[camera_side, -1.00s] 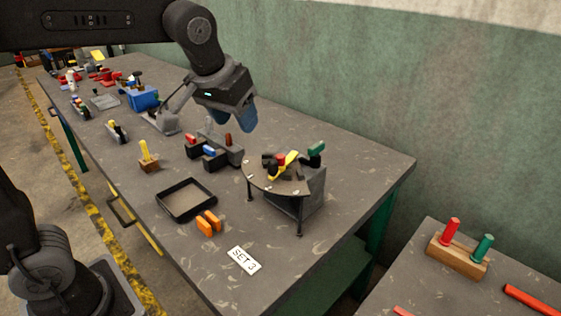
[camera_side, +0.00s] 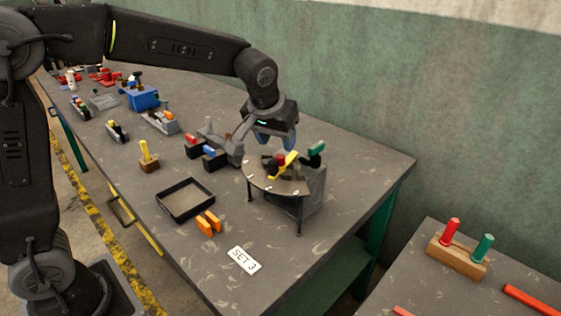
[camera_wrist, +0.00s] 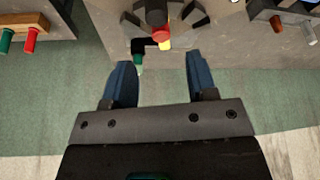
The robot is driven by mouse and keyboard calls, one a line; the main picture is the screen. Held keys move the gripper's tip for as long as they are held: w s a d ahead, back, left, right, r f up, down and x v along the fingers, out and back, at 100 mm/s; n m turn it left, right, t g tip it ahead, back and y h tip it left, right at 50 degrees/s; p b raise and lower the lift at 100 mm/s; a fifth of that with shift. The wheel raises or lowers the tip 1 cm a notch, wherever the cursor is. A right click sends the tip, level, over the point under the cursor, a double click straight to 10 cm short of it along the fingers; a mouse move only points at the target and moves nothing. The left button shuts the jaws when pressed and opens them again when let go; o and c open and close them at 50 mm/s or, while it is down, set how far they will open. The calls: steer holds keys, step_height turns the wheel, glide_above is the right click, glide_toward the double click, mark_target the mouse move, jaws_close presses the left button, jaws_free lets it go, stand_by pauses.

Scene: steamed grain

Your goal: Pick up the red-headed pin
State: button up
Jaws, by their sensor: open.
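A small red head (camera_side: 281,159) shows on the dark half-round stand (camera_side: 262,184), beside a yellow bar (camera_side: 289,163) and dark clamp parts. In the wrist view the red head (camera_wrist: 161,36) is near the top centre, with yellow just below it; its shank is hidden. My gripper (camera_side: 279,147) has blue fingers and hangs over the back of the stand. In the wrist view my gripper (camera_wrist: 159,62) is open and empty, its fingers well apart, with the red head a little beyond the space between the tips.
A green-handled piece (camera_side: 316,149) rises at the stand's right and shows close to the left finger in the wrist view (camera_wrist: 138,60). Grey blocks with black bins (camera_side: 214,160) stand to the left. A black tray (camera_side: 186,212) lies in front. A red peg (camera_side: 449,231) stands on the right table.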

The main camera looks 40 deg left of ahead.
mark_target(280, 156)
steer(key=x, duration=0.5)
steer(key=shift+s, duration=0.25)
steer(key=shift+c, duration=0.3)
jaws_close()
